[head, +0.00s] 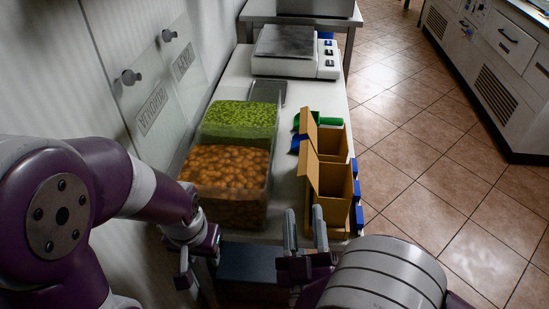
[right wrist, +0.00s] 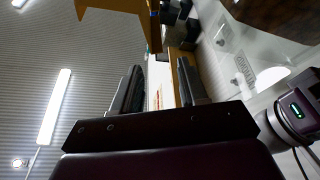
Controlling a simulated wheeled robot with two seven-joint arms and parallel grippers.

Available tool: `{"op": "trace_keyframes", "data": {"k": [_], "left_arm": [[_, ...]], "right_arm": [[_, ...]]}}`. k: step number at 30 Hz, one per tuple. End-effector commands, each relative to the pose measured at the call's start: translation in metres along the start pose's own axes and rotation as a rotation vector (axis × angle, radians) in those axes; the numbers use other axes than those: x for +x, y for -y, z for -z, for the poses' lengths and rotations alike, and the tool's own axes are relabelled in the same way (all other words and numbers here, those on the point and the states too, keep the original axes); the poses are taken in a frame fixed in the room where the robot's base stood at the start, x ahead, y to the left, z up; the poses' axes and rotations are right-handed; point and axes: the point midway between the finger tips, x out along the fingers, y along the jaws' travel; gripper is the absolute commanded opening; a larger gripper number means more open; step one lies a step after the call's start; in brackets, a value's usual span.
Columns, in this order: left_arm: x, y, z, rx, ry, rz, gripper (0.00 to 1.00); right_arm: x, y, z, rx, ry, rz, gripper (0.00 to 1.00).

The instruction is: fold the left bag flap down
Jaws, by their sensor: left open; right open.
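Two open brown cardboard bags stand at the right edge of the counter, a near one (head: 334,213) and a far one (head: 334,147). The near bag's left flap (head: 310,168) stands up from its left side, and the far bag's left flap (head: 308,127) also stands up. My right gripper (head: 305,228) is open and empty at the near bag's front left, below the flap; contact cannot be told. Its fingers show in the right wrist view (right wrist: 158,88), with brown cardboard (right wrist: 120,8) above them. My left gripper (head: 197,264) is open and empty, left of the counter's front.
A clear bin (head: 232,214) with brown and green goods stands left of the bags. A scale (head: 298,52) is at the back. Blue and green scoops (head: 300,122) lie by the far bag. The floor at right is clear.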

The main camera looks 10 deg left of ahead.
Motion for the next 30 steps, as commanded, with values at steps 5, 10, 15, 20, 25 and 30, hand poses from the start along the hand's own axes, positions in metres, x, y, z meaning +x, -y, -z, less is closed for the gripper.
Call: {"op": "trace_keyframes", "data": {"k": [5, 10, 15, 20, 25, 30], "left_arm": [[-0.005, 0.0, 0.001, 0.0, 0.0, 0.0, 0.43], [-0.007, 0.0, 0.001, 0.0, 0.0, 0.0, 0.43], [-0.008, 0.0, 0.001, 0.0, 0.0, 0.0, 0.43], [-0.009, 0.0, 0.001, 0.0, 0.0, 0.0, 0.43], [-0.009, 0.0, 0.001, 0.0, 0.0, 0.0, 0.43], [-0.009, 0.0, 0.001, 0.0, 0.0, 0.0, 0.43]], "right_arm": [[0.035, -0.003, 0.0, -0.001, 0.003, -0.008, 0.43], [0.073, -0.003, 0.0, -0.001, 0.0, -0.007, 0.43], [0.103, -0.002, 0.0, -0.001, 0.0, -0.004, 0.43], [0.118, -0.001, 0.0, 0.0, 0.001, -0.001, 0.43], [0.122, -0.001, 0.0, 0.0, 0.0, 0.0, 0.43], [0.122, -0.001, 0.0, 0.0, 0.0, 0.0, 0.43]]}}
